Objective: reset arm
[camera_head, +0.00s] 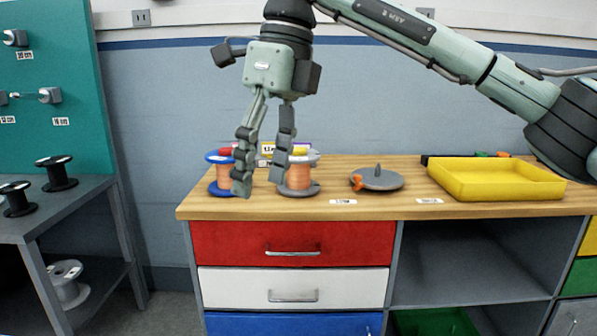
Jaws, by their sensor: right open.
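My right gripper (264,192) comes in from the upper right and hangs pointing down over the left part of the wooden worktop (410,208). Its fingers are apart with nothing between them. A copper wire spool with blue flanges (216,187) stands behind and left of the fingers, partly hidden by one finger. A second copper spool with grey flanges (300,178) stands at the right finger, which overlaps it in the picture. I cannot tell whether the fingers touch either spool. My left gripper is not in view.
A grey disc with a peg and an orange part (378,180) lies mid-worktop. A yellow tray (495,190) stands at right. Left, black spools (56,172) sit on a grey table before a teal panel (60,80). Drawers (290,245) are below. Worktop's front strip is mostly clear.

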